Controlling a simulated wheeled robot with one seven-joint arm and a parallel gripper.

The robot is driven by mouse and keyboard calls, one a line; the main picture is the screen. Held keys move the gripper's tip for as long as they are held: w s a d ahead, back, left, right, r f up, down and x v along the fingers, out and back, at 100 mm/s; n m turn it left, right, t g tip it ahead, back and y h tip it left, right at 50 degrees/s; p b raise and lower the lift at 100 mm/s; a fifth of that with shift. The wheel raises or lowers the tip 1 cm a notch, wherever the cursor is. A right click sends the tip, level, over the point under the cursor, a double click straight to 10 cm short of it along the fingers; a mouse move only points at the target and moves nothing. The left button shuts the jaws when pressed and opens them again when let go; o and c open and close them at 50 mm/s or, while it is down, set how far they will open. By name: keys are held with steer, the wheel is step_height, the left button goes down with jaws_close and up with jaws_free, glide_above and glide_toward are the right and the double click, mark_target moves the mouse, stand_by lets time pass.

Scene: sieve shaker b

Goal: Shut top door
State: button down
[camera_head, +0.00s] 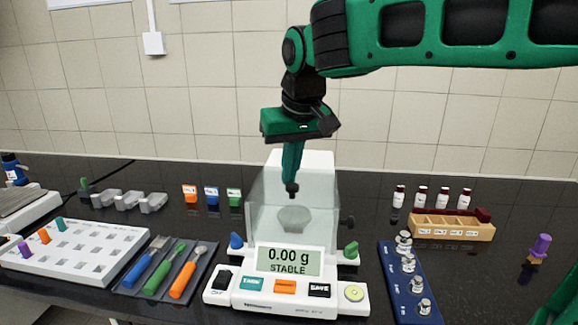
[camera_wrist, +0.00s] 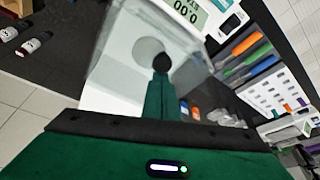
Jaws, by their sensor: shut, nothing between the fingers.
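The white balance (camera_head: 290,286) stands at the centre of the table, with its display reading 0.00 g STABLE. Its clear glass chamber (camera_head: 262,222) rises behind the display, with the round weighing pan (camera_head: 293,218) inside. The clear top door is hard to make out, so I cannot tell its position. My green gripper (camera_head: 292,188) points down, shut and empty, with its dark fingertips at the height of the chamber's upper part. In the wrist view the shut fingertips (camera_wrist: 162,62) appear over the chamber near the pan (camera_wrist: 148,50). I cannot tell whether they touch glass.
A blue knob (camera_head: 236,241), a green knob (camera_head: 351,250) and a black side knob (camera_head: 347,222) flank the chamber. A tool tray (camera_head: 193,268) lies left, a blue weight rack (camera_head: 390,262) right. A wooden vial box (camera_head: 450,229) stands farther right.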

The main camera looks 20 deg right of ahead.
steer(key=shift+s+a+f, duration=0.1)
steer(key=shift+s, duration=0.1)
stand_by(0.3)
